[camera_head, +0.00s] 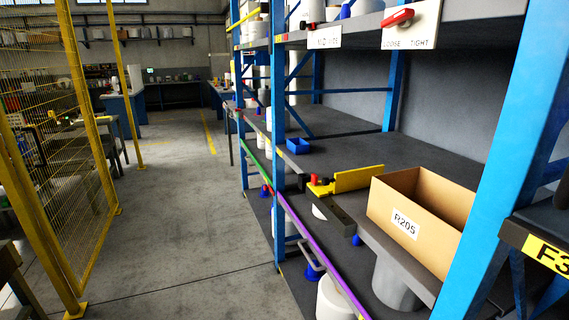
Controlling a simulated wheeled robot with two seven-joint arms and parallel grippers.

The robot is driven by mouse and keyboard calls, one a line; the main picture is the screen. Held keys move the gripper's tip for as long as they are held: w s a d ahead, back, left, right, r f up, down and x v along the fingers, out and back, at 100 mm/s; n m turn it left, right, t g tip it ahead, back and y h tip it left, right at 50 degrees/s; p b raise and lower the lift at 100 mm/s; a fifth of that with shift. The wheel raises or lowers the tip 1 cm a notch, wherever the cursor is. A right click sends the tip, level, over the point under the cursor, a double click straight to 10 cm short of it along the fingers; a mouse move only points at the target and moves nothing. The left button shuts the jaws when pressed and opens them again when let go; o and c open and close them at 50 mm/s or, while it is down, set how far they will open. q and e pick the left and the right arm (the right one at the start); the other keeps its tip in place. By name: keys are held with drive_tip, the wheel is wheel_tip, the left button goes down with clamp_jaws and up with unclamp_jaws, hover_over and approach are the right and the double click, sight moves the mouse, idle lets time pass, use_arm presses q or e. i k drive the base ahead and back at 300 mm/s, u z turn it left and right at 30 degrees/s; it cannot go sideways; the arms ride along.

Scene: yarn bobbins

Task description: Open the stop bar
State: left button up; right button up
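A yellow bar (356,179), which looks like the stop bar, stands at the front of the middle shelf, left of the cardboard box. Its left end is by a dark grey block (332,210) at the shelf edge, and a small red knob (314,178) sits near that end. I cannot tell whether the bar is latched. A red lever (397,18) is on a white plate (426,27) above, marked LOOSE and TIGHT; its long end points left, over the LOOSE side. Neither of my grippers is in view.
An open cardboard box (452,188) labelled R205 sits on the middle shelf. A blue upright (509,150) stands close at right. A small blue bin (298,146) lies further back. The floor aisle (180,210) is clear, with a yellow mesh fence (50,120) at left.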

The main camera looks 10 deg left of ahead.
sight(263, 8)
drive_tip(key=u, duration=0.85)
drive_tip(key=i, duration=1.25)
drive_tip(key=u, duration=0.4)
drive_tip(key=i, duration=2)
drive_tip(key=z, duration=0.9)
drive_tip(key=i, duration=0.55)
drive_tip(key=z, duration=0.45)
